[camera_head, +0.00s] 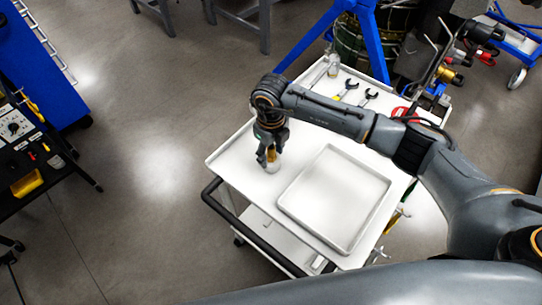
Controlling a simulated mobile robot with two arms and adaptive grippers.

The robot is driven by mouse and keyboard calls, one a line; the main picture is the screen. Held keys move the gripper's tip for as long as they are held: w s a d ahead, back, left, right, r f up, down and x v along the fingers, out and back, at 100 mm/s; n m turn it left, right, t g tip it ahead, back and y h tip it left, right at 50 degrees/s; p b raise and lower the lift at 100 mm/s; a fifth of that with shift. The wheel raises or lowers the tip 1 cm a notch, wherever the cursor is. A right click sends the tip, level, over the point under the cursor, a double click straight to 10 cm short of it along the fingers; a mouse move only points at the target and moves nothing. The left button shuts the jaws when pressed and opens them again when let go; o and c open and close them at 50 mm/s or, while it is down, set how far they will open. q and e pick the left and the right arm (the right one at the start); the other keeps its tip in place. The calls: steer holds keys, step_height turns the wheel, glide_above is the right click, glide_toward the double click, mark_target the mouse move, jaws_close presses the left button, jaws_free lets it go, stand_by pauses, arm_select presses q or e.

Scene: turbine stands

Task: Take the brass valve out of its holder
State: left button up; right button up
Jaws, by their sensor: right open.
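My right gripper (268,159) points down over the left part of the white cart top. It is open, with its fingers around or just beside a small yellow-gold piece (271,155), which looks like the brass valve. Below it is a small pale grey holder (273,167) standing on the cart. The fingers hide much of the valve, and I cannot tell whether they touch it. My left gripper is not in view.
A shallow empty white tray (285,208) lies on the cart (228,162), right of the gripper. Two wrenches (346,90) and a pale fitting (333,67) are at the cart's far end. A blue stand (373,45) rises behind. A black tool table (20,205) is at left.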

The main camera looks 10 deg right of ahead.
stand_by(0.3)
steer(key=shift+b, duration=0.4)
jaws_close()
